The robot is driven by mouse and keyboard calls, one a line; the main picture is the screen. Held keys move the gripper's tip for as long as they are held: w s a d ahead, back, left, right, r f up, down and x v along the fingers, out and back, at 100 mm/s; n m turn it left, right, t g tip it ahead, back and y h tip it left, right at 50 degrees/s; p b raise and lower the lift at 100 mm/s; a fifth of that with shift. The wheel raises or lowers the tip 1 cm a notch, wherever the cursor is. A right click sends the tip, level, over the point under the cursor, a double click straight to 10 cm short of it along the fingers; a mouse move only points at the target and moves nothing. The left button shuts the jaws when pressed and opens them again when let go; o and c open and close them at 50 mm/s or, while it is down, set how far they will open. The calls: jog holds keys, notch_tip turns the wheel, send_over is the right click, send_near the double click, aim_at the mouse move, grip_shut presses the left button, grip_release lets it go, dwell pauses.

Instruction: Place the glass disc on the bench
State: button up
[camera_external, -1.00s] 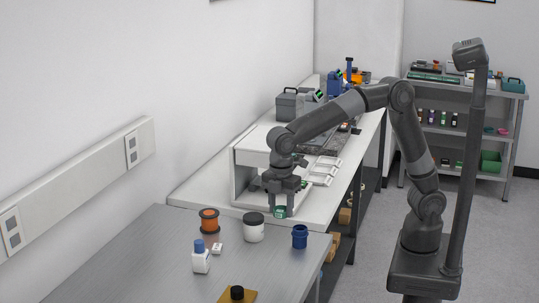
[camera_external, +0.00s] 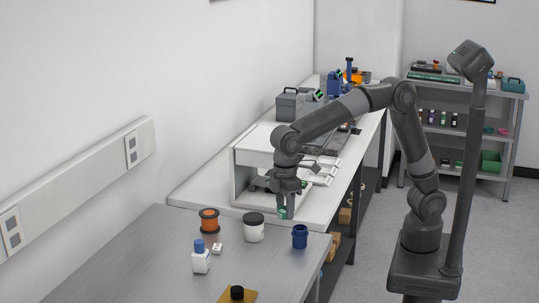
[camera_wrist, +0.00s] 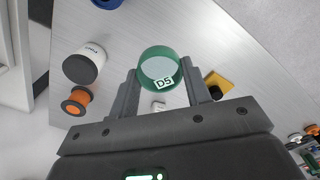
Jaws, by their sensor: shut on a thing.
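The glass disc (camera_wrist: 159,68) sits in a green ring marked "D5" in the wrist view. My gripper (camera_wrist: 160,85) is shut on this ring, with one finger on each side. In the external view the green-rimmed disc (camera_external: 283,212) hangs below my gripper (camera_external: 287,205), near the front end of the white bench (camera_external: 220,187). It looks held up in the air; its exact height above the surface cannot be told. The white instrument (camera_external: 243,178) stands on the bench just behind my gripper.
A grey metal table (camera_external: 150,255) adjoins the bench in front. It bears an orange spool (camera_external: 209,221), a white jar (camera_external: 254,232), a blue cup (camera_external: 300,237), a white bottle with blue cap (camera_external: 200,261) and a yellow plate (camera_external: 222,297). A grey box (camera_external: 288,106) stands farther back.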

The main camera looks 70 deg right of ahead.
jog(key=w+d+f+n, duration=0.2)
jog(key=d+n, duration=0.3)
jog(key=n, duration=0.7)
jog(key=w+d+f+n, duration=0.3)
jog(key=w+d+n, duration=0.2)
jog(key=n, duration=0.8)
jog(key=shift+w+d+f, duration=0.15)
jog(key=shift+d+f, duration=0.2)
jog(key=shift+a, duration=0.1)
send_over(265, 261)
jog(key=f, duration=0.7)
jog(key=shift+a+f, duration=0.2)
jog(key=shift+f, duration=0.05)
jog(key=shift+d+f, duration=0.2)
jog(key=shift+f, duration=1.35)
jog(key=shift+f, duration=0.1)
